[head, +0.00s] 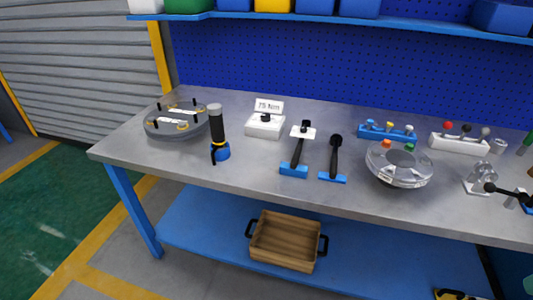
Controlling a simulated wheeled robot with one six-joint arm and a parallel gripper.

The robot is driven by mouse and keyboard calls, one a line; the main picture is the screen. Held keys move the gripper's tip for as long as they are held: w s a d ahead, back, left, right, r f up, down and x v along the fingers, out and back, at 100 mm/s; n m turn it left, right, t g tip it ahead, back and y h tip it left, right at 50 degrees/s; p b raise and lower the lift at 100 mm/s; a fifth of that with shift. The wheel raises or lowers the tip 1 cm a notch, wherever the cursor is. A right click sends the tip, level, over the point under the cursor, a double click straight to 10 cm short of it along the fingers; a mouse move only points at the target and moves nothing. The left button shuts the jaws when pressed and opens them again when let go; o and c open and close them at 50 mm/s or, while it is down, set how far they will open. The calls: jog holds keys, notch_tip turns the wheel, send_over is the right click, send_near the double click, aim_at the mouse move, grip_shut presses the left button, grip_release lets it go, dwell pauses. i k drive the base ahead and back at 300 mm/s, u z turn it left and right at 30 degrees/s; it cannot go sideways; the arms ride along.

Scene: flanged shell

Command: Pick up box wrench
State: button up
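I cannot tell for sure which tool is the box wrench. Two long dark tools rest in blue holders in the middle of the grey workbench (230,178). The left tool (299,147) has a white block near its upper end. The right tool (334,155) has a round black head at its far end. Another black-handled tool (508,192) lies at the right edge, beside a clear bracket, and is partly cut off. My gripper is not in view.
A grey flanged shell (176,121) and an upright black cylinder (217,128) stand at left. A white "75 Nm" block (265,125), a clear round flanged part (399,165), a blue rack (387,132) and a white rack (459,144) are also on top. A wooden crate (284,241) sits below.

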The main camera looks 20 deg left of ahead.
aim_at(335, 140)
jog(key=u, duration=0.15)
jog(key=i, duration=1)
jog(key=u, duration=0.05)
